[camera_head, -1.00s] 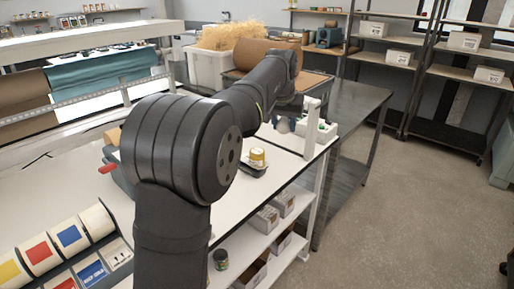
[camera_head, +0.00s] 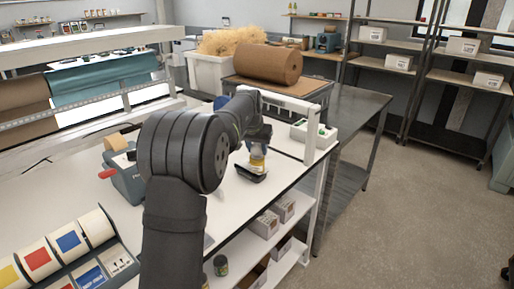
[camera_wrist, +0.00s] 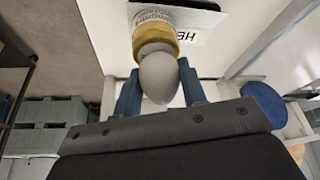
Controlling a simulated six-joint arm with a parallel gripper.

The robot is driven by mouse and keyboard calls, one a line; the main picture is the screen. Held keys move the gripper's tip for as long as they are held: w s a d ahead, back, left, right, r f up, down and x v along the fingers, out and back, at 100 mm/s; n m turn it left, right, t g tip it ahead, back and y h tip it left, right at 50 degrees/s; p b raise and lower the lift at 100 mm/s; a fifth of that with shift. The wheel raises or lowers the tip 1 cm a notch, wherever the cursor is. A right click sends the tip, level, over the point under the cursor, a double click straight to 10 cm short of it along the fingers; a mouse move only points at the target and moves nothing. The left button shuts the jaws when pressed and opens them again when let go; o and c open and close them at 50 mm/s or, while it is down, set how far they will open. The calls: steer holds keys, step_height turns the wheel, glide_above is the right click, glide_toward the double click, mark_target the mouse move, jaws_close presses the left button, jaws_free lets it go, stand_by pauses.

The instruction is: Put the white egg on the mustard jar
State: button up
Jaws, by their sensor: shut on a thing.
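The white egg (camera_wrist: 159,78) is held between the two blue fingers of my gripper (camera_wrist: 159,72) in the wrist view. The mustard jar (camera_wrist: 154,24) has a yellow lid and a printed label, and shows just beyond the egg. I cannot tell whether egg and lid touch. In the head view the jar (camera_head: 257,164) stands upright on a small black base on the white bench, and my gripper (camera_head: 258,147) is right above it. The egg is hard to make out there.
The black base (camera_head: 250,175) sits near the right edge of the white bench (camera_head: 230,215). A white box (camera_head: 313,139) with green items is behind it to the right. A tape dispenser (camera_head: 125,178) stands left of my arm. A kraft roll (camera_head: 268,64) lies at the back.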

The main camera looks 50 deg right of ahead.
steer(key=o, duration=0.8)
steer(key=shift+f, duration=0.1)
steer(key=shift+c, duration=0.2)
steer(key=v, duration=1.2)
steer(key=x, duration=1.2)
steer(key=shift+f, duration=0.15)
step_height(320, 180, up, 3)
steer(key=shift+f, duration=0.1)
steer(key=shift+r, duration=0.65)
